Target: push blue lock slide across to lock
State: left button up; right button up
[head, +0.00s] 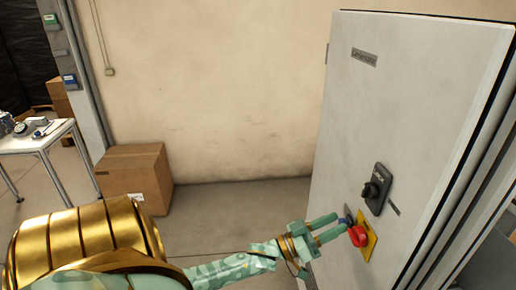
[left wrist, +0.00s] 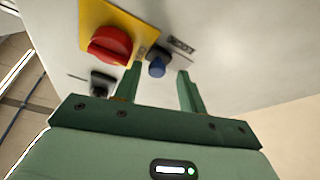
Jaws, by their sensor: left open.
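The blue lock slide (left wrist: 157,67) is a small blue knob on a grey plate on the cabinet front. In the head view it shows as a small blue bit (head: 344,220), partly hidden by my fingers. My left gripper (head: 340,223) reaches in from the left and is open at the cabinet front. In the left wrist view its two fingers (left wrist: 159,70) lie either side of the blue knob in the picture; contact cannot be told. My right gripper is in neither view.
A red rotary knob (left wrist: 110,45) on a yellow plate (head: 369,239) sits close beside the slide. A black rotary handle (head: 375,190) is above on the white cabinet door (head: 420,90). A cardboard box (head: 135,175) and white table (head: 40,140) stand left; floor between is clear.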

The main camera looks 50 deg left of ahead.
pick_arm(q)
jog(key=b+v, duration=0.3)
jog(key=v, duration=1.2)
jog(key=s+a+f+m+g+y+p, duration=0.1)
jog(key=a+f+g+y, duration=0.2)
jog(key=f, duration=0.5)
jog(key=s+a+f+m+g+y+p, duration=0.1)
jog(key=s+a+f+g+y, duration=0.1)
jog(key=f, duration=0.6)
jog(key=shift+s+a+g+y+p, duration=0.25)
jog(key=shift+a+g+y+p, duration=0.1)
jog(key=shift+a+g+y, duration=0.65)
jog(key=shift+d+f, duration=0.1)
jog(key=shift+f, duration=0.05)
